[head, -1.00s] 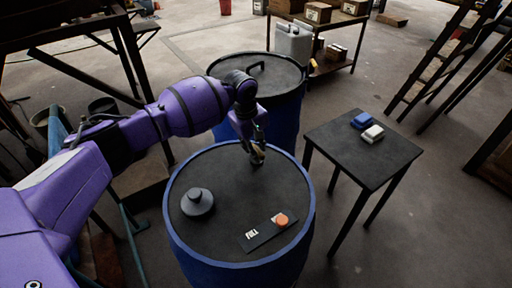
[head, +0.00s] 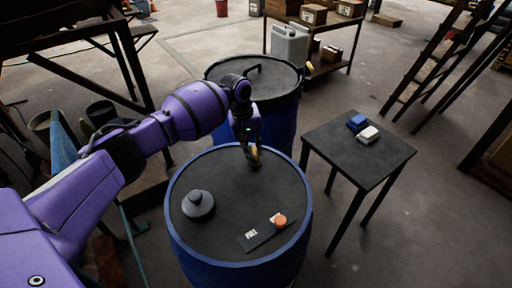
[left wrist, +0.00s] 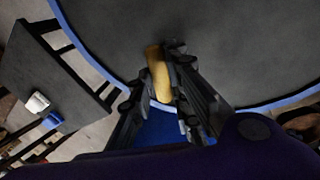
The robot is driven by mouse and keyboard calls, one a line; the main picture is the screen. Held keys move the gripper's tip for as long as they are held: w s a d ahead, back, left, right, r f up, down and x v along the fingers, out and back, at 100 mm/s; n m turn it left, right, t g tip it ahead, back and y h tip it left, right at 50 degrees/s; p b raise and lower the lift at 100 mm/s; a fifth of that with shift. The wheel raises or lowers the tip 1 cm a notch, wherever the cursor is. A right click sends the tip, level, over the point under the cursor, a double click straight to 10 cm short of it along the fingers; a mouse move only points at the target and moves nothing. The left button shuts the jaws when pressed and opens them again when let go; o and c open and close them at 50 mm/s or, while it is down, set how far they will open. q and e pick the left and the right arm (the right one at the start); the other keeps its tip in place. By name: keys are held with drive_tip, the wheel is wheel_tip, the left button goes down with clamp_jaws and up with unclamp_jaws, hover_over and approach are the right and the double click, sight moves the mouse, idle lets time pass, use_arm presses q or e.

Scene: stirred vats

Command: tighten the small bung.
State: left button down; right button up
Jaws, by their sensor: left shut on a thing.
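My left gripper (head: 251,157) is shut on a tan, elongated piece (left wrist: 158,74) at the far edge of the near blue drum's dark lid (head: 240,185). The piece also shows in the head view (head: 256,154), partly covered by the fingers. It looks like the small bung or its grip, but I cannot tell which. Its lower end and any thread or hole are hidden. In the left wrist view the two dark fingers flank it. A larger dark grey bung (head: 198,204) with a round knob sits on the lid's left side. My right gripper is not in view.
A dark plate marked "FULL" (head: 254,238) with an orange knob (head: 281,221) lies on the lid. A second lidded drum (head: 278,80) stands close behind. A dark side table (head: 365,165) at right bears a blue and a white block.

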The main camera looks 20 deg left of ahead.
use_arm(q)
drive_tip(key=m, duration=0.2)
drive_tip(key=shift+m+g, duration=0.3)
drive_tip(key=shift+m, duration=0.1)
drive_tip(key=m, duration=0.3)
drive_tip(key=shift+w+f+m+g, duration=0.1)
drive_tip(key=shift+m+g, duration=0.3)
drive_tip(key=m+b, duration=0.1)
drive_tip(key=m, duration=0.3)
drive_tip(key=shift+g, duration=0.4)
drive_tip(key=shift+w+m+b, duration=0.15)
drive_tip(key=shift+m+b, duration=0.2)
drive_tip(key=shift+m, duration=1.05)
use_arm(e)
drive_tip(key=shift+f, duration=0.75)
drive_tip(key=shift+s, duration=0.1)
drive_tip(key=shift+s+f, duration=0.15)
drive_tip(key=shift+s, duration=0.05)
use_arm(q)
drive_tip(key=c, duration=1.6)
unclamp_jaws()
drive_tip(key=shift+c, duration=0.2)
drive_tip(key=shift+a, duration=0.1)
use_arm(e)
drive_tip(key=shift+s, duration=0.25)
